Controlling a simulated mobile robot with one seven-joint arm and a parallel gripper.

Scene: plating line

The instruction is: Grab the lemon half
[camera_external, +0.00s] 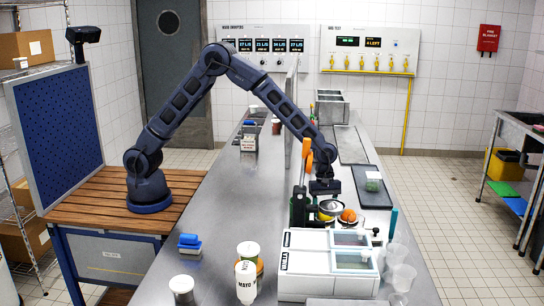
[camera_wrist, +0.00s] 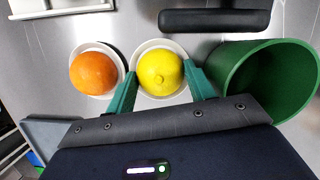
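The lemon half (camera_wrist: 160,73) is yellow and rounded, with its nub towards the wrist camera. It sits in a small white bowl (camera_wrist: 141,52). It also shows in the external view (camera_external: 329,207), just below my gripper. My gripper (camera_wrist: 162,84) is open, its green fingers on either side of the lemon half and overlapping the bowl's edges in the picture. No contact with the lemon shows, and I cannot tell how far down the fingertips reach. In the external view my gripper (camera_external: 325,194) points down over the lemon.
An orange half (camera_wrist: 94,73) sits in its own white bowl close on the left. A green container (camera_wrist: 265,80) stands close on the right. A black bar (camera_wrist: 214,20) lies beyond the lemon.

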